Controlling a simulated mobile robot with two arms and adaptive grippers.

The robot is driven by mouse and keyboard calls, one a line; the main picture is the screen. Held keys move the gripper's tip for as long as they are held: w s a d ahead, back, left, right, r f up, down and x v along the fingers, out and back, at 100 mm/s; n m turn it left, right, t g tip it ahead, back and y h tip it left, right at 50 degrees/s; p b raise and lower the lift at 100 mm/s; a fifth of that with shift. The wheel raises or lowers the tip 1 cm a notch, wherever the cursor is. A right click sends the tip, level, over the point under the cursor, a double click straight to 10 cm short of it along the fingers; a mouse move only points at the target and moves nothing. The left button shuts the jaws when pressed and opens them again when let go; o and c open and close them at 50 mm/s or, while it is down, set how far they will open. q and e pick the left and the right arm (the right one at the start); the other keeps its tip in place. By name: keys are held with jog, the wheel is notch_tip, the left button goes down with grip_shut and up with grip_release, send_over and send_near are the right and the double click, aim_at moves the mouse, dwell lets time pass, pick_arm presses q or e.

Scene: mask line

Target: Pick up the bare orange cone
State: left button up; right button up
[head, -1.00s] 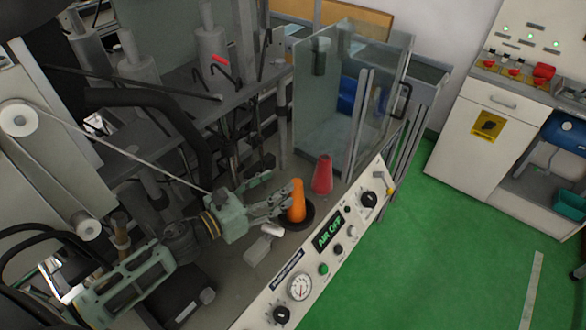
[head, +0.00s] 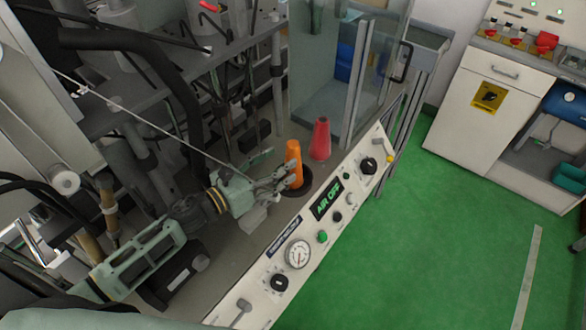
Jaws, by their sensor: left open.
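The bare orange cone (head: 293,161) stands upright on a dark round base (head: 299,187) on the machine's grey deck, behind the control panel. My left gripper (head: 286,177) comes in from the left, low beside the cone. Its fingers are open and reach to the cone's lower part, partly overlapping it in the picture. I cannot tell whether they touch it. A red cone (head: 320,140) stands just behind and to the right of the orange one. My right gripper is not in view.
A white slanted control panel (head: 276,262) with knobs, a gauge and an "AIR OFF" display borders the deck in front. A clear guard (head: 342,75) stands behind the cones. Rods and black hoses (head: 135,60) crowd the left. Green floor (head: 430,240) lies open to the right.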

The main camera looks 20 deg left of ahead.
aim_at(287, 157)
pick_arm(q)
jog(key=x, duration=0.4)
jog(key=shift+w+d, duration=0.2)
jog(key=shift+w, duration=0.1)
jog(key=shift+w+d+p, duration=0.15)
jog(key=shift+w+p, duration=0.15)
jog(key=shift+w+d, duration=0.1)
jog(key=shift+w, duration=0.05)
jog(key=shift+c, duration=1.3)
jog(key=c, duration=1.1)
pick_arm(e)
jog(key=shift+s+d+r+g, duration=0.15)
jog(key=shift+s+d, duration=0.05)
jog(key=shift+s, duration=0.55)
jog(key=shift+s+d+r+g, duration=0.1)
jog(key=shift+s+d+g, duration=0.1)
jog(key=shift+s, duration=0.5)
pick_arm(q)
jog(key=shift+o, duration=0.2)
